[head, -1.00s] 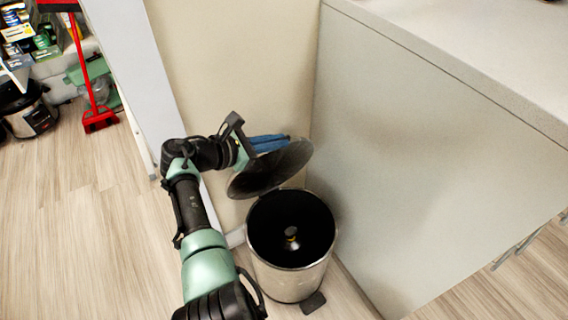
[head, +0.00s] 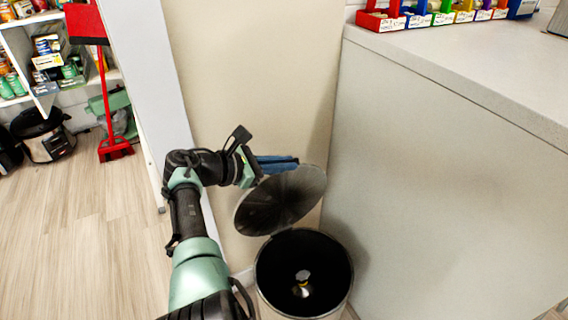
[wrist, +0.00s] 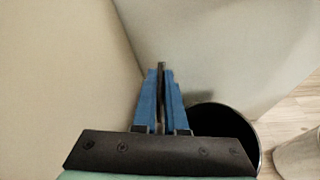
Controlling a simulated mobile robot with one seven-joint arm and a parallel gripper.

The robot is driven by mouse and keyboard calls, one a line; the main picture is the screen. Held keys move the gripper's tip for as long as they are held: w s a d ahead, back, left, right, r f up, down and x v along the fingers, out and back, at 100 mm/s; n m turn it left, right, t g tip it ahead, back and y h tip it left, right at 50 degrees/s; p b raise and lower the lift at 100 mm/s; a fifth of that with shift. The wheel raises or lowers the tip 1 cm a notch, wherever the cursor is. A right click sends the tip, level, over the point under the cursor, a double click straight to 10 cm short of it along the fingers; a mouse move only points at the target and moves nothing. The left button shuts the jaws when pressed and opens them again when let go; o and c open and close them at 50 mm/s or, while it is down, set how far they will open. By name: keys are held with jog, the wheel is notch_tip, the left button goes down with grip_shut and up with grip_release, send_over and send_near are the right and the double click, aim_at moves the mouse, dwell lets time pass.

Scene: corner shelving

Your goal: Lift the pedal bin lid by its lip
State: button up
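The pedal bin (head: 318,238) stands in the corner at the lower middle of the head view, its dark inside visible. Its round lid (head: 275,205) is tilted well up, with the dark underside facing me. I cannot tell whether that strip is the lid's lip. A dark rounded surface shows beside the right finger.
A pale wall (head: 255,70) is close behind the lid. A grey counter (head: 425,170) borders the bin on the right, with coloured bins (head: 440,15) on top. A red broom or dustpan (head: 113,148) and a cooker (head: 42,135) are at the left. Floor is clear at left.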

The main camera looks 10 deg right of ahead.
jog(key=o, duration=0.4)
jog(key=shift+s+f, duration=0.1)
jog(key=shift+f, duration=0.15)
jog(key=shift+a, duration=0.1)
jog(key=shift+r+p+v, duration=0.1)
jog(key=shift+p+v, duration=1.55)
jog(key=shift+v, duration=1.6)
jog(key=shift+r+p+v, duration=0.15)
jog(key=shift+p+v, duration=1.5)
jog(key=shift+v, duration=1.65)
